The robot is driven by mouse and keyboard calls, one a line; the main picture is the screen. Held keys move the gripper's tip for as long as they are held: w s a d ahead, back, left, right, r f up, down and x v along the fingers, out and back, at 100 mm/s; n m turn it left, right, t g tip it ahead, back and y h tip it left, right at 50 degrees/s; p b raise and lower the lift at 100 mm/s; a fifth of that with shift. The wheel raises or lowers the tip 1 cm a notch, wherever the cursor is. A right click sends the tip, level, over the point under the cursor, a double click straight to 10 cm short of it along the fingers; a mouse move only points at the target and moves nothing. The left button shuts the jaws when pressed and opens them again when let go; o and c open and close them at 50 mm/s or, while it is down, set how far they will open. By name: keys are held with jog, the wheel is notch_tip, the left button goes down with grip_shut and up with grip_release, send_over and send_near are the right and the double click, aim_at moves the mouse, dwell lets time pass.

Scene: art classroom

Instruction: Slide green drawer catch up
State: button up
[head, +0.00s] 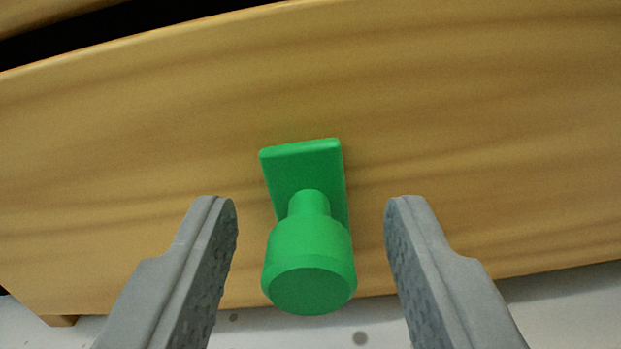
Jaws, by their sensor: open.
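The green drawer catch (309,245) shows in the middle of the head view. It has a flat rectangular plate against the wooden drawer front (470,130) and a round knob that sticks out toward me. My gripper (311,215) is open, with one grey finger on each side of the catch. There is a visible gap between each finger and the knob, so neither appears to touch it. The knob hides the lower part of the plate.
The wooden front fills most of the view, with a dark gap (110,22) above its top edge at the upper left. A pale, spotted floor (565,310) shows below its lower edge.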

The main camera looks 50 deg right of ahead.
aim_at(290, 93)
jog(key=shift+w+d, duration=0.2)
grip_shut()
jog(key=shift+r, duration=1.85)
grip_release()
jog(key=v, duration=1.7)
